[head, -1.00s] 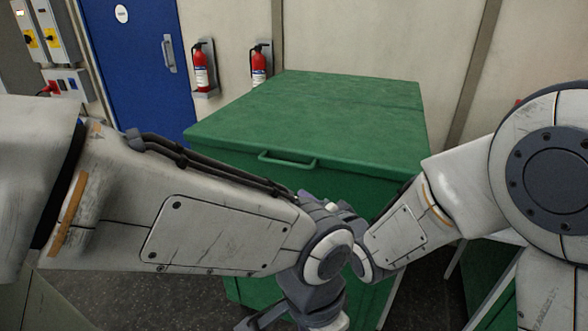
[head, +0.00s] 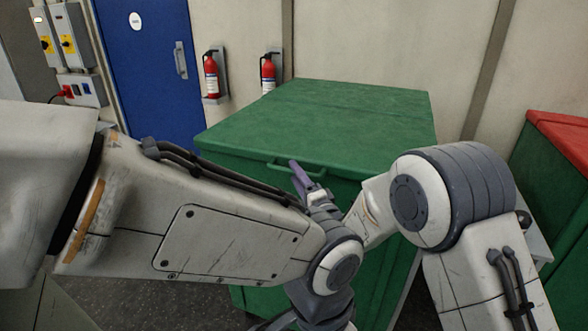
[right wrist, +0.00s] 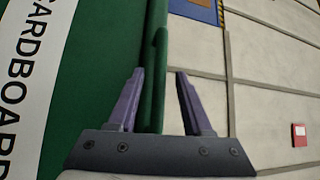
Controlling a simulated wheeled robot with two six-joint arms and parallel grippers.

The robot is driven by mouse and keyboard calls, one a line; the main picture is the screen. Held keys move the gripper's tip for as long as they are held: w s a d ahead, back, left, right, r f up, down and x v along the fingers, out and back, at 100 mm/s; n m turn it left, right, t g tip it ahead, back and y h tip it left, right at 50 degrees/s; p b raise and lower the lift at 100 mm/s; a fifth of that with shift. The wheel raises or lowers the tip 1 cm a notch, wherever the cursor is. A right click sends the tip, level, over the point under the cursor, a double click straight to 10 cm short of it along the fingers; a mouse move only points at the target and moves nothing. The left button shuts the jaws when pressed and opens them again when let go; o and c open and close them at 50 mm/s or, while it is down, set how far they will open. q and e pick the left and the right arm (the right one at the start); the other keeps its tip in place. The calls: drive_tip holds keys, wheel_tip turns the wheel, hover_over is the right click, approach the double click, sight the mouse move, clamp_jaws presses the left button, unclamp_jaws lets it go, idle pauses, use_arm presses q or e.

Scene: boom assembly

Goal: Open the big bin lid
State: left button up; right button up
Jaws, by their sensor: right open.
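The big green bin (head: 390,230) stands ahead with its flat green lid (head: 340,115) closed. A green handle (head: 315,173) sticks out from the lid's front edge. My right gripper (head: 298,172) is at the left part of this handle, its purple fingers pointing up. In the right wrist view my right gripper (right wrist: 160,73) is open. The green lid edge and handle bar (right wrist: 154,80) run between its fingers there; I cannot tell whether they touch. My left arm crosses in front of the bin, and its gripper (head: 275,322) is mostly cut off at the bottom edge.
A second green bin with a red lid (head: 560,135) stands at the right. Two red fire extinguishers (head: 211,76) hang on the back wall, beside a blue door (head: 150,70). A white CARDBOARD label (right wrist: 30,70) is on the bin's front.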

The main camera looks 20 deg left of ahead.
drive_tip(key=shift+x, duration=0.8)
clamp_jaws()
drive_tip(key=shift+w, duration=0.1)
idle(0.9)
